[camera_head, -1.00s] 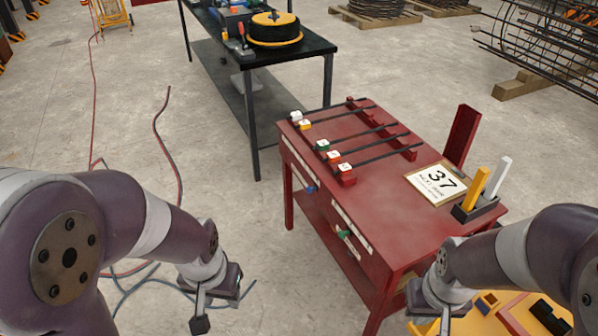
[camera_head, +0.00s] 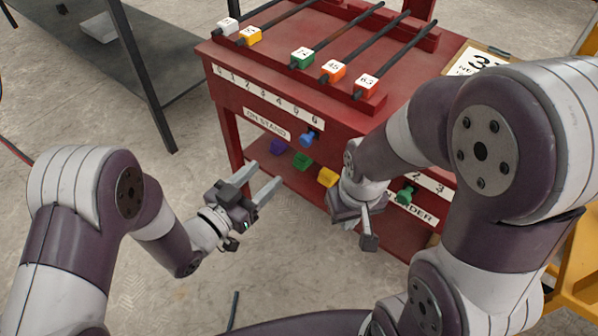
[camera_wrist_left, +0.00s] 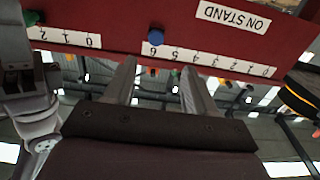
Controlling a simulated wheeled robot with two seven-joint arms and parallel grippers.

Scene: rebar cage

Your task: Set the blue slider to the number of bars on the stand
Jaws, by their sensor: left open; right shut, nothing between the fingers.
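The red stand (camera_head: 300,105) holds several dark bars (camera_head: 345,33) side by side on its top, with numbered white, yellow, green, orange and red end tags. The blue slider (camera_head: 309,139) is on its front face, below the 6 end of the ON STAND number strip (camera_head: 262,92). It also shows in the left wrist view (camera_wrist_left: 156,42), beside the 6. My left gripper (camera_head: 268,183) is open and empty in front of the stand, left of and below the slider. In its wrist view its fingers (camera_wrist_left: 158,76) point toward the slider, apart from it. My right gripper (camera_head: 366,238) is shut and empty, below and right of the slider.
A green slider (camera_head: 405,195) sits on the ORDER strip at right, close to my right arm. Purple, green and yellow blocks (camera_head: 302,161) lie on the lower shelf. A card (camera_head: 475,62) rests on the top. A dark table (camera_head: 120,50) stands at left. Floor before the stand is open.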

